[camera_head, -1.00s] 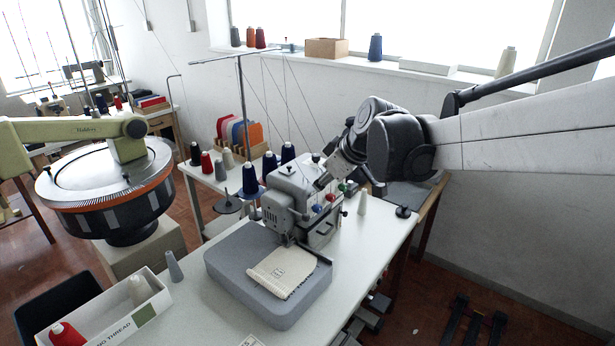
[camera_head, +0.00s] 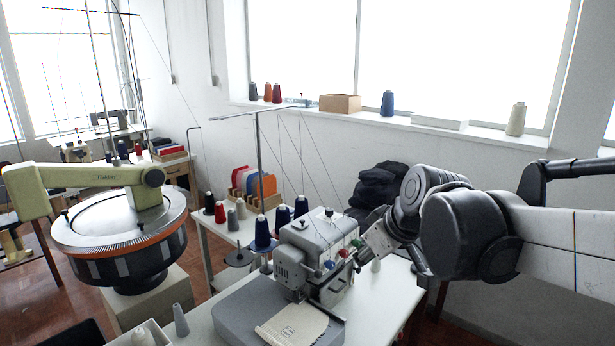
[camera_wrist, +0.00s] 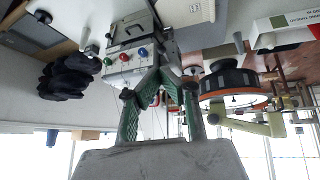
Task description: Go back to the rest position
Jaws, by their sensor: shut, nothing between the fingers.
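My gripper (camera_head: 358,264) is at the right side of the grey overlock sewing machine (camera_head: 290,271), close to its coloured knobs. I cannot tell in the head view whether it touches the machine. In the wrist view my gripper (camera_wrist: 161,72) has its green fingers drawn together at the tips, with nothing held. The machine (camera_wrist: 130,32) shows beyond the fingertips there, with red, blue and green knobs. A cream cloth piece (camera_head: 292,326) lies on the machine's grey bed (camera_head: 236,318).
Thread cones, including a blue one (camera_head: 262,232), stand left of the machine beneath a thread stand (camera_head: 258,150). A round dial machine (camera_head: 122,232) is at left. A dark bundle (camera_head: 382,184) lies behind my arm. The windowsill holds cones and a box (camera_head: 340,103).

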